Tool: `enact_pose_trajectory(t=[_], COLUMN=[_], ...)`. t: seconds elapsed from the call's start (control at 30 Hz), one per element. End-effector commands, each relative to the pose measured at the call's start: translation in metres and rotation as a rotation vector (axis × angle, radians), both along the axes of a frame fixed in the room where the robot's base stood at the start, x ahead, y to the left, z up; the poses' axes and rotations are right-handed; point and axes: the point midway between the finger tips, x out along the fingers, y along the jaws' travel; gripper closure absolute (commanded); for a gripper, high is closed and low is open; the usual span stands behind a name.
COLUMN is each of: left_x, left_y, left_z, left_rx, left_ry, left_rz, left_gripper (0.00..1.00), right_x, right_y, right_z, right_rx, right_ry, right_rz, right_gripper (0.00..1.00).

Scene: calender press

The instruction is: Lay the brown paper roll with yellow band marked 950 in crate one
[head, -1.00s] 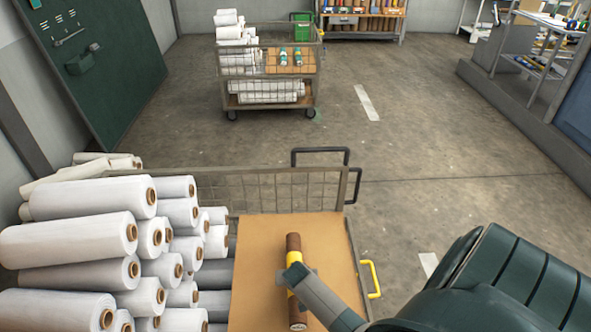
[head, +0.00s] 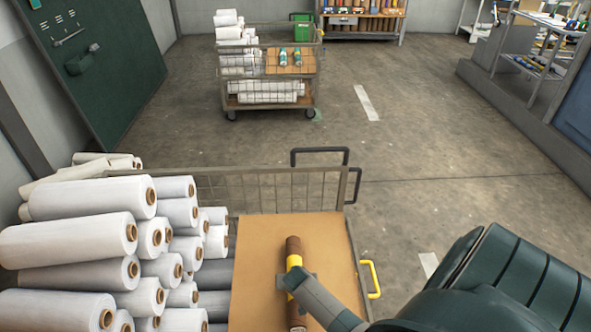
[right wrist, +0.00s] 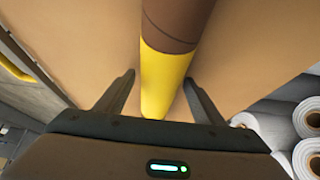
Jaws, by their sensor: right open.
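A brown paper roll (head: 294,245) with a yellow band lies lengthwise on a tan board on the near trolley. The band's number cannot be read. The brown part (right wrist: 178,22) and yellow band (right wrist: 163,75) also show in the right wrist view. My right gripper (head: 290,283) is over the band and hides part of the roll. In the right wrist view my right gripper (right wrist: 158,84) is open, one finger on each side of the band, with gaps visible. My left gripper is not in view. No crate marked one can be made out.
Stacked white rolls (head: 70,240) fill the trolley's left side. A wire mesh panel (head: 260,190) stands behind the tan board (head: 255,250). A yellow handle (head: 371,279) is at its right. A second trolley (head: 268,85) and a green crate (head: 302,28) stand farther back. Open floor lies between.

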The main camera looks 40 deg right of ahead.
Motion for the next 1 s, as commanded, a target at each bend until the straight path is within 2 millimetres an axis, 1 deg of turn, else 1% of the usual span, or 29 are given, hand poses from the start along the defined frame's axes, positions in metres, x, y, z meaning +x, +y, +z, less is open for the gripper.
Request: enact_pose_trajectory(t=[0.17,0.37,0.47,0.6,0.8,1.0], left_x=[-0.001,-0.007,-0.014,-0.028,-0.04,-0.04], left_y=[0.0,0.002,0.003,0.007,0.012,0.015], left_z=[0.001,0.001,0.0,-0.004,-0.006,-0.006], left_rx=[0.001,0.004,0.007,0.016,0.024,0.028], left_ry=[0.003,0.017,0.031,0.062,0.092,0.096], left_rz=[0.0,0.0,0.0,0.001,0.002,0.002], left_gripper=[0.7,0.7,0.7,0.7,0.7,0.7], right_x=[-0.001,-0.007,-0.011,-0.019,-0.032,-0.041], right_y=[0.001,0.006,0.01,0.017,0.027,0.035], right_z=[0.004,0.017,0.028,0.046,0.074,0.095], right_rx=[0.001,0.0,0.001,0.0,0.001,0.0], right_ry=[-0.001,-0.002,-0.002,-0.003,-0.003,-0.002], right_rz=[0.0,0.0,-0.001,0.0,-0.001,0.0], right_gripper=[0.38,0.38,0.38,0.38,0.38,0.38])
